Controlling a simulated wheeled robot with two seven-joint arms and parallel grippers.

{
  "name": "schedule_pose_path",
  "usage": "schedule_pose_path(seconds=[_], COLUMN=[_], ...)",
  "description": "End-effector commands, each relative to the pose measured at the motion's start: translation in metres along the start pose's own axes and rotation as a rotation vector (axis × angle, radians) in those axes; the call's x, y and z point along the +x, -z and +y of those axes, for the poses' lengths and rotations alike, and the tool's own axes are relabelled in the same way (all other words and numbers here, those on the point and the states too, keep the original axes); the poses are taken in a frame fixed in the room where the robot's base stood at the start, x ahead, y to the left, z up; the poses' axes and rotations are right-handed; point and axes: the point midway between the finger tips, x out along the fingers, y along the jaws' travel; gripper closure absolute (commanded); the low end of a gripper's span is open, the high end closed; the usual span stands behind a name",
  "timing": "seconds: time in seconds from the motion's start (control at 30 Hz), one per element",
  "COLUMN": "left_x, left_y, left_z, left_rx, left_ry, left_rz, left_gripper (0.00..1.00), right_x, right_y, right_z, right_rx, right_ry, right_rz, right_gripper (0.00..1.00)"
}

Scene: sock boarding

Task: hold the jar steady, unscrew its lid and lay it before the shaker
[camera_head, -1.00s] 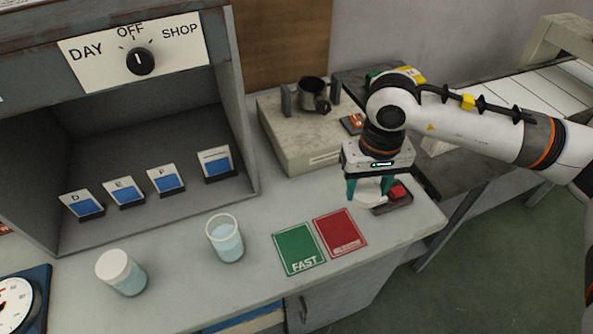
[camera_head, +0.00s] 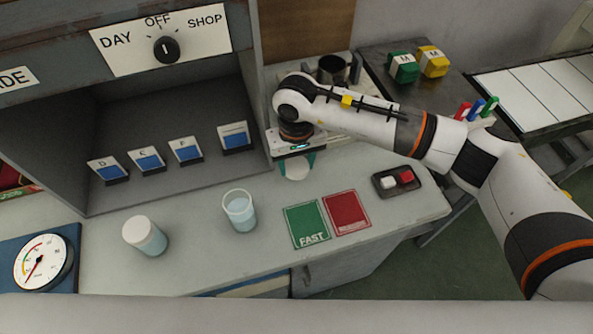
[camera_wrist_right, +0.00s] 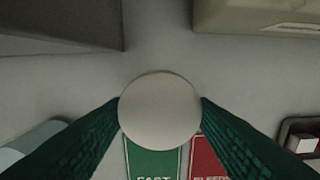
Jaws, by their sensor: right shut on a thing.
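My right gripper (camera_head: 297,164) points down, with its green fingers shut on a white round lid (camera_head: 296,172). The lid is between the fingers in the right wrist view (camera_wrist_right: 160,112), above the grey counter. I cannot tell if it touches the counter. An open glass jar (camera_head: 239,212) with pale blue contents stands upright on the counter, left of the green card. A second jar (camera_head: 145,236) with a white lid on stands further left. The beige shaker (camera_head: 345,152), with a dark metal cup (camera_head: 332,68), is behind my right arm and partly hidden. My left gripper is not in view.
The cabinet (camera_head: 240,100) with several labelled cards stands left of my right gripper. Green (camera_head: 306,222) and red (camera_head: 346,210) cards lie in front. A switch box (camera_head: 397,181) is at the counter's right end. A dial gauge (camera_head: 43,262) is far left.

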Motion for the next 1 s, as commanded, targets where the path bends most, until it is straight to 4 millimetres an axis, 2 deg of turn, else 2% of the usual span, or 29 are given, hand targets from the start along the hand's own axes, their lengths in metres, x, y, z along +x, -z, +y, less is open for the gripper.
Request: schedule_pose_path(seconds=[0.23,0.43,0.83,0.87,1.0], left_x=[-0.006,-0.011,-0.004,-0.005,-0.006], left_y=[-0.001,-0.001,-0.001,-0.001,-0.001], left_z=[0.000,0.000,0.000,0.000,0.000], left_rx=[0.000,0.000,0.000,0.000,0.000], left_ry=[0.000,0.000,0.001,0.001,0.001], left_rz=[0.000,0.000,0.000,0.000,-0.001], left_gripper=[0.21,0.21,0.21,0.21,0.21], right_x=[0.021,0.048,0.054,0.054,0.052], right_y=[0.001,0.001,0.000,0.000,0.000], right_z=[0.000,0.001,0.000,0.000,0.000], right_rx=[0.000,0.000,0.000,0.000,0.000], right_ry=[-0.001,-0.001,0.000,0.000,0.000], right_rz=[0.002,0.002,-0.001,-0.001,-0.001], right_gripper=[0.77,0.77,0.77,0.48,0.28])
